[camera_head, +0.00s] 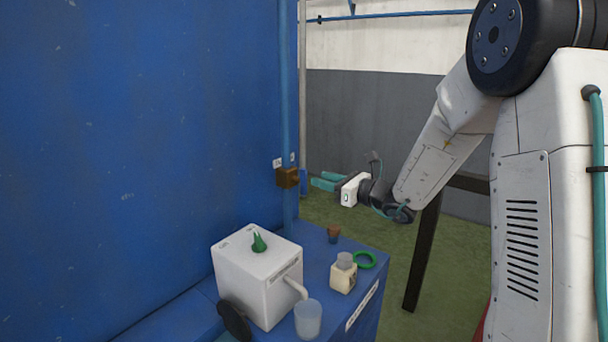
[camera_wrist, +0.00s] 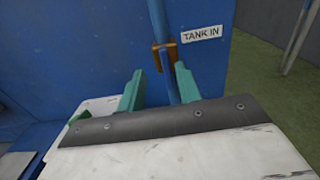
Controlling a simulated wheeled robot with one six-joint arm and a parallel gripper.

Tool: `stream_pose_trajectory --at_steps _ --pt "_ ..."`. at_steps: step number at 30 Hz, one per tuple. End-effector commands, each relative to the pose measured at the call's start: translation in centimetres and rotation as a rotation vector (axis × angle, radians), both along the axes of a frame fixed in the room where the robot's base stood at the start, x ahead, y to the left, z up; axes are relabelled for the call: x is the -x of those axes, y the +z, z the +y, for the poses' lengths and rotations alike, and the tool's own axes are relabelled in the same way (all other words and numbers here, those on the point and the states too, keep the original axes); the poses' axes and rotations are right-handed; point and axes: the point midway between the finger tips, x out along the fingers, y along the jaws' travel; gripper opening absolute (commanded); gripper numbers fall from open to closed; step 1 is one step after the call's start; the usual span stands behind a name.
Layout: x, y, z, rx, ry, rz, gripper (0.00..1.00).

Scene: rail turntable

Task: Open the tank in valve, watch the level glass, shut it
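The tank in valve is a brown block (camera_head: 288,177) on a blue upright pipe (camera_head: 286,110) at the corner of a blue wall. In the wrist view the brown valve (camera_wrist: 164,58) sits left of a white "TANK IN" label (camera_wrist: 202,33). My gripper (camera_head: 322,183) points at the valve from the right, a short way off. In the wrist view its teal fingers (camera_wrist: 160,80) stand apart, with a narrow blue bar (camera_wrist: 170,88) showing between them. I cannot tell whether this bar is a lever or pipe, or whether the fingers touch it. I cannot make out a level glass.
Below the valve, a blue bench (camera_head: 318,260) bears a white box (camera_head: 258,285) with a green top piece, a clear cup (camera_head: 308,319), a small cream jar (camera_head: 343,277), a green ring (camera_head: 365,260) and a brown cup (camera_head: 334,233). Green floor (camera_head: 440,260) lies to the right.

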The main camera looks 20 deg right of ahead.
Motion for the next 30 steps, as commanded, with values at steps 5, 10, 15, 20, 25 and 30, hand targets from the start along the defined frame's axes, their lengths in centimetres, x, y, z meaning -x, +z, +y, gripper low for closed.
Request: stream_pose_trajectory --at_steps 5,10,15,20,25,30 --pt "-1.7 -0.3 0.5 -0.019 -0.018 0.005 0.34" --pt "-4.0 -0.2 2.2 -0.016 -0.016 0.005 0.34" --pt "-5.8 -0.2 3.5 -0.016 -0.017 0.004 0.34" --pt "-6.6 -0.2 4.1 -0.016 -0.018 0.004 0.34" --pt "-6.6 -0.2 4.1 -0.016 -0.018 0.004 0.34" --pt "-6.6 -0.2 4.1 -0.016 -0.018 0.004 0.09"
